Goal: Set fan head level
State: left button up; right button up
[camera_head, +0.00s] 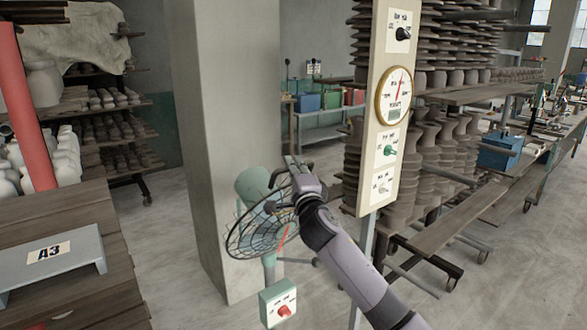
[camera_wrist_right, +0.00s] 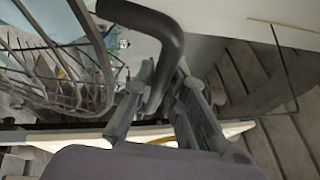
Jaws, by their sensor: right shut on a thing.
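The fan head (camera_head: 252,184) is a pale green housing with a dark wire cage (camera_head: 240,240) in front of it. It stands before the concrete pillar, and its cage looks tilted downward. A dark bent handle (camera_head: 274,178) sits at the head; it also shows in the right wrist view (camera_wrist_right: 172,45), with the cage (camera_wrist_right: 60,75) at left. My right gripper (camera_head: 291,168) is at the handle, its fingers (camera_wrist_right: 165,95) shut around the bar. My arm covers part of the cage's right side. My left gripper is not in view.
A tall cream panel (camera_head: 376,140) with a gauge and knobs stands close on the right. The pillar (camera_head: 215,100) is behind the fan. A wooden bench with an A3 stand (camera_head: 55,253) is at left.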

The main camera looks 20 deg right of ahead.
grip_shut()
dwell(0.3)
jog(key=shift+w+a+r+b, duration=0.1)
jog(key=shift+w+r+b, duration=0.15)
jog(key=shift+b, duration=0.1)
jog(key=w+r+b, duration=0.1)
jog(key=w+a+r+b, duration=0.1)
jog(key=w+r, duration=0.1)
jog(key=shift+w+a+r, duration=0.2)
jog(key=shift+r, duration=0.1)
jog(key=shift+n+g, duration=0.3)
jog(key=shift+g, duration=0.5)
jog(key=w+r+p, duration=0.1)
jog(key=p, duration=0.1)
jog(key=w+a+r+p, duration=0.1)
jog(key=w, duration=0.1)
jog(key=shift+w+r+p, duration=0.1)
jog(key=shift+w+p, duration=0.15)
jog(key=shift+p, duration=0.1)
jog(key=o, duration=0.7)
grip_release()
